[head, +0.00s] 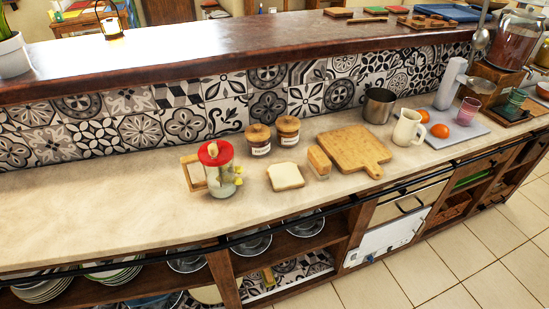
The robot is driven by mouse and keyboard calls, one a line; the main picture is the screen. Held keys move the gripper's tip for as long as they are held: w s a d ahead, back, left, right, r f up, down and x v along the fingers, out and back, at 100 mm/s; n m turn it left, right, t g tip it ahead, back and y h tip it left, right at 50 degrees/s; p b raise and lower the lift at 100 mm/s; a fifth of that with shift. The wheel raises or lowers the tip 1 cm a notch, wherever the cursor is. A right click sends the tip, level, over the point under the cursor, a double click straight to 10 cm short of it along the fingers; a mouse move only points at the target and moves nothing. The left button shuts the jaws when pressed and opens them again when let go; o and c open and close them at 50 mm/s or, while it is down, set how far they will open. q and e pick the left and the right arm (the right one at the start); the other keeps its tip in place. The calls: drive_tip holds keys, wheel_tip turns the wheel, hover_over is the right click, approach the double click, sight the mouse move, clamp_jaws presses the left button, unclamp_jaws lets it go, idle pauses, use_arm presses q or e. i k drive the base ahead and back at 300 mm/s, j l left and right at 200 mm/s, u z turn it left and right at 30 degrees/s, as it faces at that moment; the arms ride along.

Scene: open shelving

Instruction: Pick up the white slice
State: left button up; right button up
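A white slice of bread (286,177) with a thin brown crust lies flat on the pale counter (110,205), near the middle of the head view. Neither of my grippers shows in the head view.
A glass pitcher with a red lid (217,168) stands left of the slice. Two lidded jars (259,139) are behind it. A wooden cutting board (355,150), a metal pot (378,105) and a cream jug (408,127) are to the right. The counter's left part is clear.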

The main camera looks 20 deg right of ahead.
sight(284, 176)
drive_tip(key=i+l+u, duration=0.2)
drive_tip(key=l, duration=0.6)
drive_tip(key=l+u, duration=0.15)
drive_tip(key=l, duration=0.7)
drive_tip(key=k, duration=0.05)
